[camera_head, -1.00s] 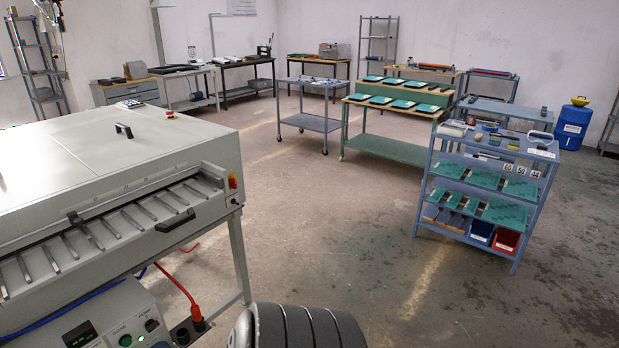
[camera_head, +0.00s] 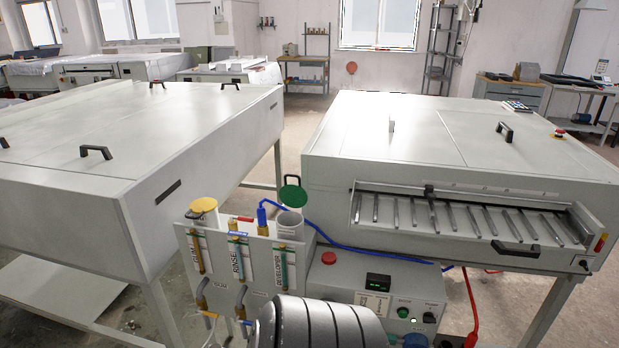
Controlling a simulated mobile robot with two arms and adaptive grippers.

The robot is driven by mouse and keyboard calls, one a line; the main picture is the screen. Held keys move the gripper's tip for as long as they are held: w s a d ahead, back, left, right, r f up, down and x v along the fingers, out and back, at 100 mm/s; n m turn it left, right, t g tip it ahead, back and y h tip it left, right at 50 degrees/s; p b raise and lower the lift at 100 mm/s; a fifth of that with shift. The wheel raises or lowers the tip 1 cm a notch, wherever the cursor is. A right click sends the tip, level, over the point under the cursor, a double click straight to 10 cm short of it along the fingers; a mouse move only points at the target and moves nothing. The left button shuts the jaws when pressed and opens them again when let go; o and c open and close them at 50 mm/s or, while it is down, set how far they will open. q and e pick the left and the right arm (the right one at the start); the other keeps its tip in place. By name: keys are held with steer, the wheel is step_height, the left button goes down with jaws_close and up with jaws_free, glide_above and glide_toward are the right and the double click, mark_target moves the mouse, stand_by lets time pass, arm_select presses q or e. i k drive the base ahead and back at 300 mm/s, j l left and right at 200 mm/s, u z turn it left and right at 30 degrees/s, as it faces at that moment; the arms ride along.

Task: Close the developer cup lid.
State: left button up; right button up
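The developer cup (camera_head: 290,226) is a pale open-topped cylinder at the right end of a white panel, above the label reading DEVELOPER. Its round green lid (camera_head: 293,196) stands raised above the cup's rim, so the lid is open. A small dark piece shows at the lid's top. Neither of my grippers is in view. A grey ribbed rounded part, probably my own arm, covers the lower middle and hides part of the panel's foot.
A yellow lid (camera_head: 203,205) sits at the panel's GUM end, left of the blue RINSE fitting (camera_head: 262,215). A control box (camera_head: 370,285) with buttons stands right of the panel. Large grey machines (camera_head: 150,125) flank it, and a blue hose runs rightward.

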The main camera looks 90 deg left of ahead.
mark_target(293, 195)
steer(key=u, duration=2.9)
